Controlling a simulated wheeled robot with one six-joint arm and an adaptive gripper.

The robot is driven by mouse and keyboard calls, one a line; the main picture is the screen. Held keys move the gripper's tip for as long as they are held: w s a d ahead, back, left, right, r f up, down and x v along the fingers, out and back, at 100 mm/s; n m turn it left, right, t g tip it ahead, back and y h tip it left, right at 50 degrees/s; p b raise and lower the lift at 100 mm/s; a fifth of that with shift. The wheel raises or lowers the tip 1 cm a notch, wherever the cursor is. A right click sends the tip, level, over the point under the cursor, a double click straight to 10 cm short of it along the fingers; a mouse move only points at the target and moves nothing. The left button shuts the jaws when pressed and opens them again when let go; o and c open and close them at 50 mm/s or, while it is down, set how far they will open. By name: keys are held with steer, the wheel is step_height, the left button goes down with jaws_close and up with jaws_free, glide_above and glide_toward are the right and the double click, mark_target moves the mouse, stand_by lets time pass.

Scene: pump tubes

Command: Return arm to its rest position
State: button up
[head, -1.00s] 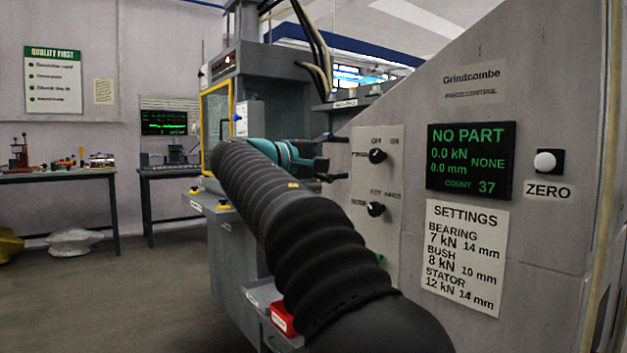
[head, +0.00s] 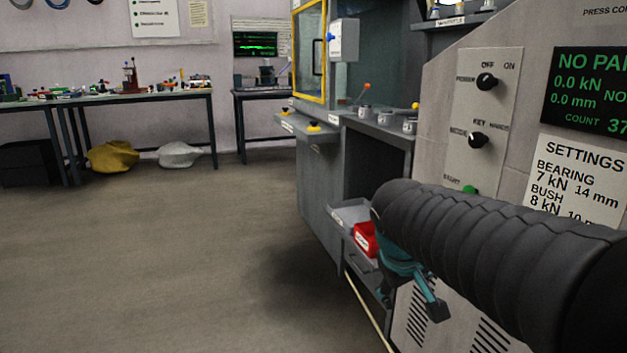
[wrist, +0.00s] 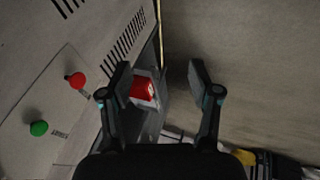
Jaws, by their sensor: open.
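My gripper (wrist: 160,85) shows in the wrist view with its two dark fingers spread apart and nothing between their tips. In the head view my gripper (head: 433,305) hangs low beyond the end of my black ribbed arm, partly hidden by it, beside the machine's lower vented panel. The arm reaches in from the right edge, across the front of the control panel.
The press machine (head: 330,190) with its yellow-framed door fills the centre right. Its knob panel (head: 488,120) and settings sheet (head: 580,180) are close to my arm. Benches (head: 150,95) stand at the back left, with yellow (head: 112,156) and white (head: 180,154) sacks below. Open floor lies left.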

steer(key=s+f+m+t+y+p, duration=0.1)
steer(key=s+f+m+y+p, duration=0.1)
steer(key=s, duration=1.4)
steer(key=shift+s+a+f+m+y, duration=0.3)
steer(key=shift+s+f+m, duration=0.1)
steer(key=shift+m, duration=0.3)
